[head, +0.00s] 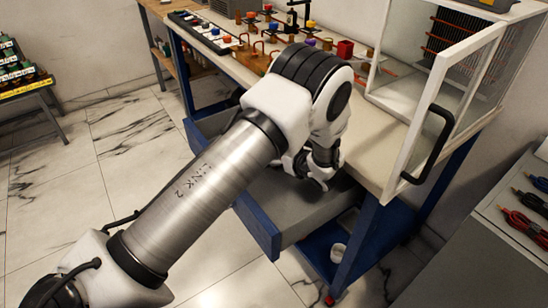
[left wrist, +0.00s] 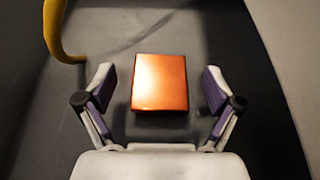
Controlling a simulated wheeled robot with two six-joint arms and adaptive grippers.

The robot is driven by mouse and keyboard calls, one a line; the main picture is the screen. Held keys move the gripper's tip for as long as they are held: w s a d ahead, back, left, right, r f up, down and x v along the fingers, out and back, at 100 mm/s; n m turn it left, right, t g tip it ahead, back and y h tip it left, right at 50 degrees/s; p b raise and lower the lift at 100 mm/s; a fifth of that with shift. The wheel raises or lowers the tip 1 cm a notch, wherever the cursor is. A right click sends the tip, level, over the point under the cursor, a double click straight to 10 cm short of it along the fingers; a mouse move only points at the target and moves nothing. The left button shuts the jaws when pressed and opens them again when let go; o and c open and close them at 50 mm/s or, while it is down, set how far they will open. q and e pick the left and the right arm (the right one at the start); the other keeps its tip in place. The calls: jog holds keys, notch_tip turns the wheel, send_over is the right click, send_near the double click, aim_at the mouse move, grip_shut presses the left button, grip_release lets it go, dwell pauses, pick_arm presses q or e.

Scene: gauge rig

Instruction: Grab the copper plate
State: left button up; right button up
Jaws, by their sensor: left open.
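The copper plate (left wrist: 160,82) is a small orange-brown rectangular piece lying flat on a dark grey surface in the left wrist view. My left gripper (left wrist: 158,90) is open, with one finger on each side of the plate and a gap on both sides. In the head view my left gripper (head: 318,172) reaches down at the open drawer (head: 262,228) of the blue workbench. The plate is hidden there behind my arm and the drawer front. My right gripper is in neither view.
A yellow curved piece (left wrist: 58,35) stands at the upper left of the wrist view. The workbench top (head: 375,150) carries coloured fittings and a clear cabinet with an open door (head: 450,100) close to the right of my arm. A grey cabinet (head: 490,245) with cables stands at right.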

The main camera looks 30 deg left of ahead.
pick_arm(q)
jog(key=x, duration=0.5)
jog(key=shift+f, duration=0.25)
jog(key=shift+d+r, duration=0.1)
jog(key=shift+d, duration=0.05)
jog(key=c, duration=1.6)
